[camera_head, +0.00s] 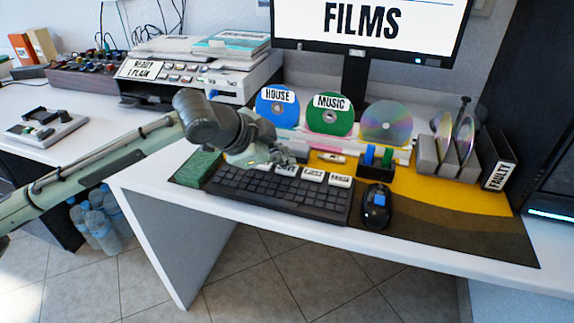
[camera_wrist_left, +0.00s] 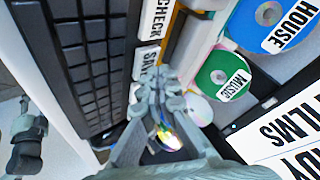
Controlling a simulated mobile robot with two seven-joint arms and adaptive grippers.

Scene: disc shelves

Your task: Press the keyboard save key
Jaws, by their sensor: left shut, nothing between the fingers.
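The black keyboard (camera_head: 275,194) lies on a desk mat, with a row of white labelled keys behind it. The save key (camera_head: 286,170) is at the left end of the visible row in the head view; its lettering is partly blurred there. In the left wrist view the save key (camera_wrist_left: 144,63) sits beside the check key (camera_wrist_left: 150,27), its label partly cut off by my fingers. My left gripper (camera_head: 284,157) is shut and empty, its fingertips (camera_wrist_left: 160,76) close beside the save key. I cannot tell whether they touch it. My right gripper is not in view.
House (camera_head: 277,107) and music (camera_head: 330,115) discs stand behind the keys. A mouse (camera_head: 376,207) lies right of the keyboard, a green block (camera_head: 198,168) to its left. A disc rack (camera_head: 437,158) and the monitor (camera_head: 365,28) stand farther back.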

